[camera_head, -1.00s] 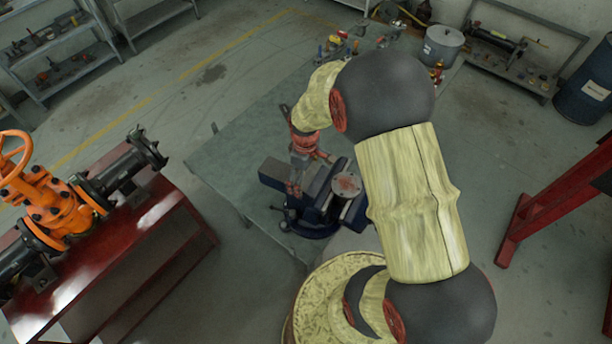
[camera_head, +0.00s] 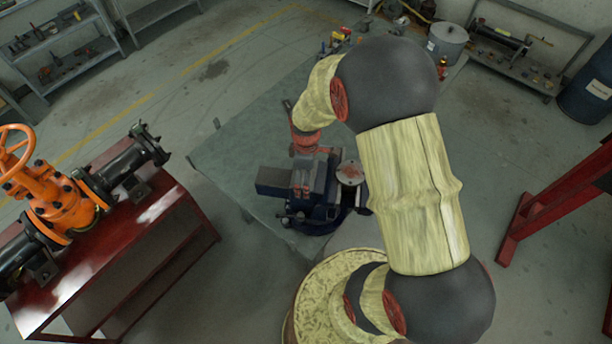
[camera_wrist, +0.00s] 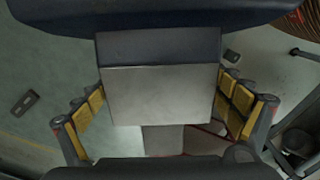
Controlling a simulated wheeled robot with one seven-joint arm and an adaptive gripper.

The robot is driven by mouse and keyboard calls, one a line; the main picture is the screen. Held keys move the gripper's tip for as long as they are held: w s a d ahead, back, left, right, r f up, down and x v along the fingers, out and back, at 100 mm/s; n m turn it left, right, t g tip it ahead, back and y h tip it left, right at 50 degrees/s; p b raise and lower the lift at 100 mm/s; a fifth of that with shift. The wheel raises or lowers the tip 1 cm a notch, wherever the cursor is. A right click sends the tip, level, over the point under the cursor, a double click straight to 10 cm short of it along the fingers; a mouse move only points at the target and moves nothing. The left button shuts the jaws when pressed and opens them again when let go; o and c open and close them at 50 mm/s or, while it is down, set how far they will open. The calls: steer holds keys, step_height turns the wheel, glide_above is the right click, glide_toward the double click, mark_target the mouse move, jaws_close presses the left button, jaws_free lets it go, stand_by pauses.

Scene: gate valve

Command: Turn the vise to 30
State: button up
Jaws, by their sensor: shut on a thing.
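The blue vise (camera_head: 322,212) stands on the green-grey table with its box-shaped end (camera_head: 272,181) pointing left in the head view. My gripper (camera_head: 302,184) reaches down onto that end from above, and my arm hides part of the vise. In the wrist view a flat grey metal face of the vise (camera_wrist: 160,95), with a dark blue band above it, lies between the two yellow-padded fingers of my gripper (camera_wrist: 166,105). The gripper is shut on the vise, one finger on each side. No angle scale can be read.
The table (camera_head: 235,150) has clear room left of the vise and small tools at its far edge. An orange gate valve (camera_head: 60,205) stands on a red bench (camera_head: 130,240) at left. A red frame (camera_head: 550,205) stands at right.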

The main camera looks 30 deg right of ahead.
stand_by(0.4)
steer(key=o, duration=1.4)
step_height(320, 180, up, 12)
